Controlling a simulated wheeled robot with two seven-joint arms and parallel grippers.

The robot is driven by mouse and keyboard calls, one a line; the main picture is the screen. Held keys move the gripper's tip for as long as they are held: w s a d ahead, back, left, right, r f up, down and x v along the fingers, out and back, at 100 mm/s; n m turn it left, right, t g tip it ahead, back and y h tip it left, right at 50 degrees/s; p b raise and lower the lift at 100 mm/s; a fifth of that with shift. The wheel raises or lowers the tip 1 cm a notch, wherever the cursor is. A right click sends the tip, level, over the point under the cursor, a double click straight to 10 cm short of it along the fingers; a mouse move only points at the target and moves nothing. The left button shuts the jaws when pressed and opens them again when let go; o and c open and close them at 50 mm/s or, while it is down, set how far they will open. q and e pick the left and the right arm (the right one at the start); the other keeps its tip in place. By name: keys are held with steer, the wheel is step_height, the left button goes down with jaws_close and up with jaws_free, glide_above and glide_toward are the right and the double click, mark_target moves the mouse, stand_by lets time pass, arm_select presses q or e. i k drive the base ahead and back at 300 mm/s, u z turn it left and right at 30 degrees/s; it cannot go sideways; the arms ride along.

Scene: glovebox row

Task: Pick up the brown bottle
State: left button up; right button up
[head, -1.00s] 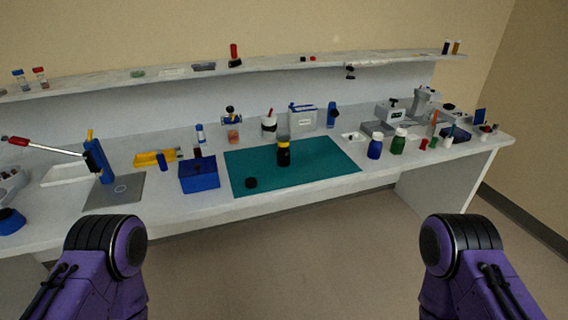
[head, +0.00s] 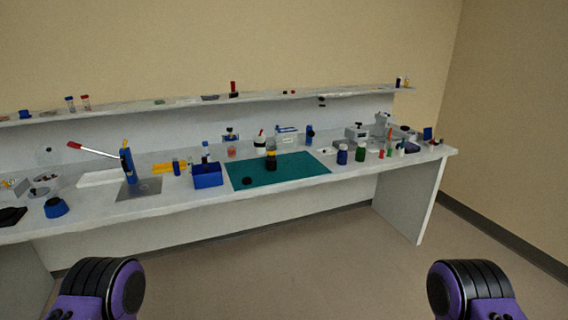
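A small dark bottle (head: 271,160) with a yellowish upper part stands upright on the teal mat (head: 300,172) on the bench. It looks like the brown bottle, but its colour is hard to tell at this size. A small black round piece, perhaps a cap (head: 247,181), lies on the mat in front of it, to the left. Only purple and black parts of my two arms show at the bottom left and bottom right. Both grippers are outside the view, and nothing of mine touches the bottle.
A blue bin (head: 207,180) stands left of the mat. A blue bottle (head: 342,154) and a green bottle (head: 360,152) stand to its right. A long shelf (head: 190,103) runs behind, above the bench (head: 200,202). The floor (head: 270,265) in front is clear.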

mark_target(271, 161)
steer(key=z, duration=0.65)
steer(key=i, duration=1.5)
steer(key=u, duration=0.45)
